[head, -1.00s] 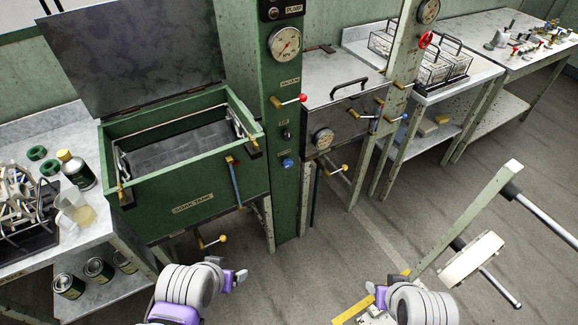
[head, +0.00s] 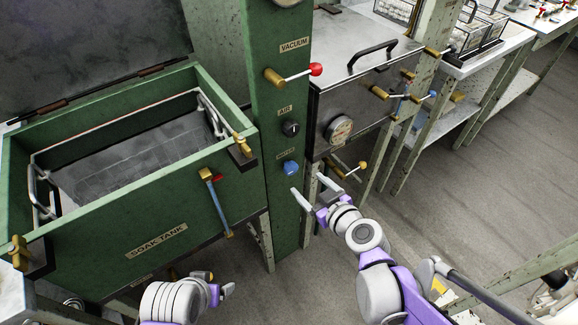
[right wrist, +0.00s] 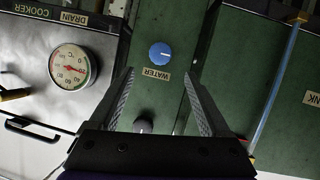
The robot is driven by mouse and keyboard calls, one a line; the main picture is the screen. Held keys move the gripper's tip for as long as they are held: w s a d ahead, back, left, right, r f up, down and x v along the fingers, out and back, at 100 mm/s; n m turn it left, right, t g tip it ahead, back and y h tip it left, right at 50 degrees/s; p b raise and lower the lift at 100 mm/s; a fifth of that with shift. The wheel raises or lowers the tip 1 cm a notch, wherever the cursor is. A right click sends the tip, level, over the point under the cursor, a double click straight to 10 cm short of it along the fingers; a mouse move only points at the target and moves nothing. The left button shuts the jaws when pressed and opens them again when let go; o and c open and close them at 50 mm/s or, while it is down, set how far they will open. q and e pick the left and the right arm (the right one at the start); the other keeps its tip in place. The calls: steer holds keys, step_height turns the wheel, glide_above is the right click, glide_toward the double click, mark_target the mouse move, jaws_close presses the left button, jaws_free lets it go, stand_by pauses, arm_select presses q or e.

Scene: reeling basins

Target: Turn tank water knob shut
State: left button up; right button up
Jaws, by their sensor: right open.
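The blue water knob (head: 291,167) sits on the front of the green column, below a small WATER label. It also shows in the right wrist view (right wrist: 160,53), with a light pointer mark toward the right. My right gripper (head: 307,183) is open and empty, just below and right of the knob in the head view. In the right wrist view its two fingers (right wrist: 158,76) are spread, and the knob shows beyond the tips, apart from them. My left gripper (head: 221,291) is low in front of the soak tank (head: 155,241), apart from the knob; its opening is unclear.
A black air knob (head: 290,128) and a red-tipped vacuum lever (head: 295,75) share the column (head: 262,110). The steel cooker (head: 340,85) with a gauge (head: 339,130) and yellow-tipped drain lever (head: 352,170) is close right.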

mark_target(293, 170)
steer(key=b+x, duration=0.2)
steer(key=x, duration=0.6)
steer(key=shift+w+a+f, duration=0.1)
steer(key=shift+a+f, duration=0.05)
steer(key=shift+w+a+f+b, duration=0.2)
steer(key=shift+w+a+b, duration=0.15)
steer(key=shift+w, duration=0.3)
steer(key=shift+c, duration=0.3)
jaws_close()
